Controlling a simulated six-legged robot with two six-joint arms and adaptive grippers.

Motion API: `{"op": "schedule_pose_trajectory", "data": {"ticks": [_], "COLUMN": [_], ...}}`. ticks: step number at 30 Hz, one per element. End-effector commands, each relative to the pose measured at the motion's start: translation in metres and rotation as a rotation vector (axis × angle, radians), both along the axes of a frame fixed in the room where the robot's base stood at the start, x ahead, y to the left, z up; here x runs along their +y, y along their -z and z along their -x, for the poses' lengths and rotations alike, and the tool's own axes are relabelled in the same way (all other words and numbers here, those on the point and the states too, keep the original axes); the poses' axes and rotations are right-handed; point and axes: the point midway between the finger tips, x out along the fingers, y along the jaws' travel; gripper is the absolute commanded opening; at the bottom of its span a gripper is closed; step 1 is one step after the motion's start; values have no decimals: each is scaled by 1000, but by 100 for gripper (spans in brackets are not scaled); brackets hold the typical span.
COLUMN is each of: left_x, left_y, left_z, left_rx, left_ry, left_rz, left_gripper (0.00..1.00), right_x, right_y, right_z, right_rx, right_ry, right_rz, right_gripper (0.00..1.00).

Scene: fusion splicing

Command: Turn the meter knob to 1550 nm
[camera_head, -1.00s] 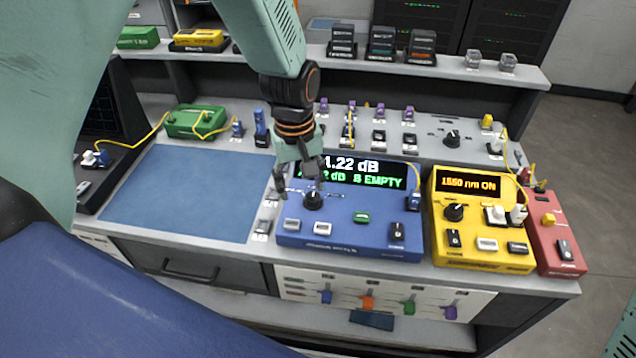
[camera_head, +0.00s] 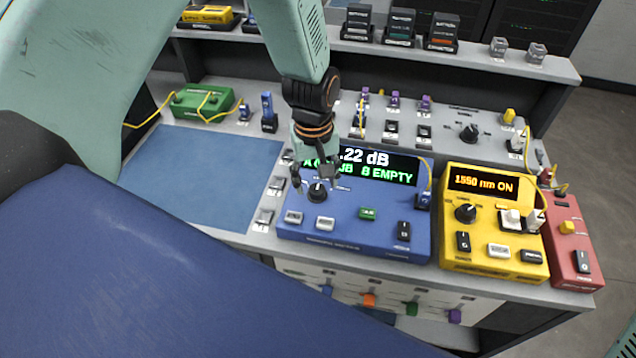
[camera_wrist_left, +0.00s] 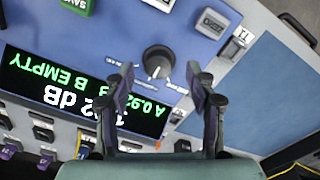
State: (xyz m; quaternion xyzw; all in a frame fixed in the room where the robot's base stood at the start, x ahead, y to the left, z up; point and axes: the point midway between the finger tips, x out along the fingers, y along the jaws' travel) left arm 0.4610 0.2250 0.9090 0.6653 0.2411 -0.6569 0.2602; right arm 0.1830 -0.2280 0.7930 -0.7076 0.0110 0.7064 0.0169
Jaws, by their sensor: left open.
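The blue meter (camera_head: 350,226) stands on the bench with a lit display (camera_head: 380,163) reading dB values and "B EMPTY". Its black knob (camera_head: 317,192) is at the left of the panel, below the display. My left gripper (camera_head: 316,182) is open just above and behind the knob, with nothing in it. In the left wrist view the knob (camera_wrist_left: 158,60) lies ahead of and between the open fingertips (camera_wrist_left: 165,78), apart from them. The scale print around the knob is too small to read. My right gripper is not in view.
A yellow unit (camera_head: 490,225) showing "1550 nm ON" and a red unit (camera_head: 573,240) stand to the right. A blue mat (camera_head: 200,175) lies left of the meter. A green box (camera_head: 202,103) with yellow fibre sits behind the mat. Several small buttons and switches surround the knob.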

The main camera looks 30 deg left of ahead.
Motion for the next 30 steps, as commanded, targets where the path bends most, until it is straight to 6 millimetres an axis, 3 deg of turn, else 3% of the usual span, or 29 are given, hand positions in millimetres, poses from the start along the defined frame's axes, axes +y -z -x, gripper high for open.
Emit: {"op": "schedule_pose_trajectory", "data": {"ticks": [6,16,30], "left_x": [-1,-1,-1], "left_y": [21,24,24], "left_z": [-2,-5,-5], "left_rx": [0,-1,-1], "left_ry": [0,0,-1], "left_rz": [0,0,0], "left_gripper": [56,55,15], "right_x": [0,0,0], "right_y": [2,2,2], "right_z": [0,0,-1], "right_rx": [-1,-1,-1], "right_ry": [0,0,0], "right_rz": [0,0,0], "right_gripper": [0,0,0]}}
